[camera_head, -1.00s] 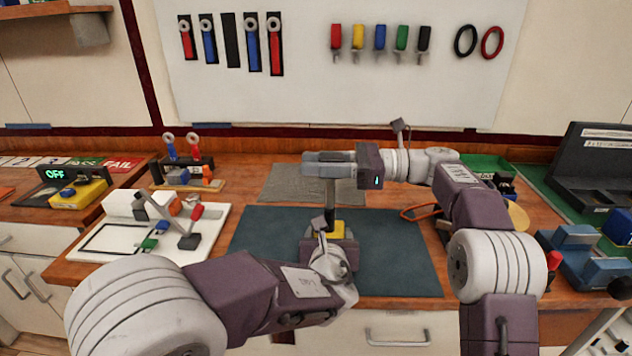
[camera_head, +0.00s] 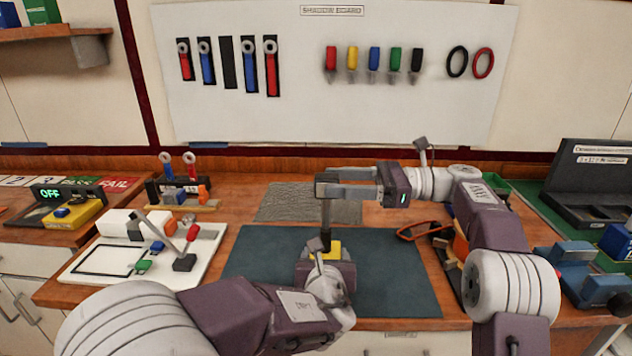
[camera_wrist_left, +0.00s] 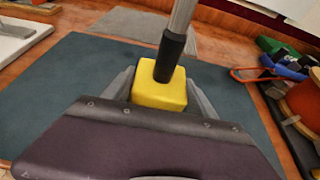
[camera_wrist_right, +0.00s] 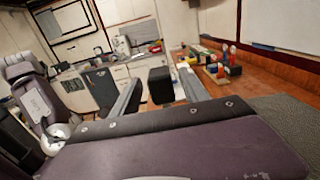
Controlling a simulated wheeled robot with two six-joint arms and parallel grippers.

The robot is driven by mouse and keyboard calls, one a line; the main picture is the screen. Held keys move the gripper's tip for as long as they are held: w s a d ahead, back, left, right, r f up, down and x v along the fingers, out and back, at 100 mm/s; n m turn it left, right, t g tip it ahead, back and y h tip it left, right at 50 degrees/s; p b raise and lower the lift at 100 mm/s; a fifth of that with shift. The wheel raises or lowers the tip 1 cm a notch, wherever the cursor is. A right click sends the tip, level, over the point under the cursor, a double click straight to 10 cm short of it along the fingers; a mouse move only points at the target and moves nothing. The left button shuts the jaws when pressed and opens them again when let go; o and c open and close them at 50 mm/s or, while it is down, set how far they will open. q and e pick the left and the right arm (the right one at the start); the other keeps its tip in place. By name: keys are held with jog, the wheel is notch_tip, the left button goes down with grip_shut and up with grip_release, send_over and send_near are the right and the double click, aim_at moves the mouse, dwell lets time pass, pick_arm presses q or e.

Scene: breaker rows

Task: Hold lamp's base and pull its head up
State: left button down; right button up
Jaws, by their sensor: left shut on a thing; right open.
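The lamp has a yellow block base (camera_wrist_left: 160,90), a black collar (camera_wrist_left: 170,55) and a thin grey pole (camera_head: 326,213). It stands upright on the dark mat (camera_head: 250,255). My left gripper (camera_wrist_left: 160,88) is shut on the yellow base, one finger on each side. In the head view my left gripper (camera_head: 322,250) hides part of the base. The lamp's black head (camera_wrist_right: 160,85) is between the fingertips of my right gripper (camera_wrist_right: 158,92), with gaps beside it. My right gripper (camera_head: 325,184) is open, level with the pole's top.
A white board with a small lever (camera_head: 95,270) lies left of the mat. A tool rack (camera_head: 182,190) stands behind it. A grey mat (camera_head: 290,205) lies behind the lamp. Orange-handled pliers (camera_head: 415,232) and a blue vise (camera_head: 575,265) are at right.

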jog(key=d, duration=0.6)
jog(key=shift+d, duration=0.3)
pick_arm(q)
jog(key=shift+c, duration=1)
grip_release()
